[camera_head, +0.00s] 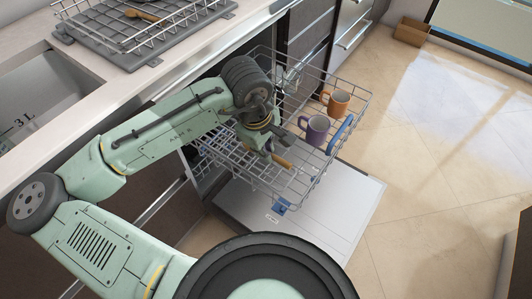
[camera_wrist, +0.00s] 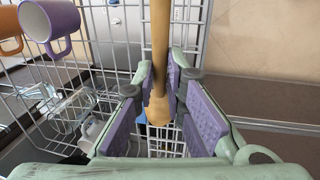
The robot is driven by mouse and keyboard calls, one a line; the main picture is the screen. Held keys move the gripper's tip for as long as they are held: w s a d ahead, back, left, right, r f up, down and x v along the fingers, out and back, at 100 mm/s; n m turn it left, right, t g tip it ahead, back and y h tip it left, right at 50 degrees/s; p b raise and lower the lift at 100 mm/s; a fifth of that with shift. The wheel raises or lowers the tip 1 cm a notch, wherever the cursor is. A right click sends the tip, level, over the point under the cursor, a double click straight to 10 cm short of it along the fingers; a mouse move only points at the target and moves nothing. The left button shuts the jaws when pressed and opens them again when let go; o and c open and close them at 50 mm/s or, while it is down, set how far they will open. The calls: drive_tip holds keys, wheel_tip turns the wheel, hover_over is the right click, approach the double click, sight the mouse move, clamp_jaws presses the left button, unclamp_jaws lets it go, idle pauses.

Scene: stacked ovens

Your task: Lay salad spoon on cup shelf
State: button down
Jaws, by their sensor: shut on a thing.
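My gripper (camera_head: 270,152) is over the pulled-out wire dishwasher rack (camera_head: 256,185). Its purple-padded fingers (camera_wrist: 174,85) are shut on a light wooden salad spoon (camera_wrist: 161,50), which runs lengthwise between them in the wrist view. A short piece of the spoon (camera_head: 283,162) shows beside the gripper in the head view; the rest is hidden. A purple mug (camera_head: 314,131) and an orange mug (camera_head: 337,102) sit at the rack's right side. I cannot tell which wire part is the cup shelf, or whether the spoon touches the wires.
The open dishwasher door (camera_head: 340,205) lies below the rack. A grey dish rack (camera_head: 150,32) with another wooden utensil (camera_head: 141,14) stands on the counter near the sink (camera_head: 52,100). The tiled floor to the right is clear, with a brown box (camera_head: 411,32) far back.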

sight(268, 165)
wheel_tip(268, 165, down, 3)
drive_tip(key=shift+f, duration=0.25)
drive_tip(key=shift+f, duration=0.1)
drive_tip(key=shift+f, duration=0.5)
drive_tip(key=c, duration=1.6)
unclamp_jaws()
drive_tip(key=shift+c, duration=0.2)
wheel_tip(268, 165, up, 13)
drive_tip(key=s+a, duration=0.1)
drive_tip(key=shift+s+a, duration=0.3)
drive_tip(key=shift+s, duration=0.1)
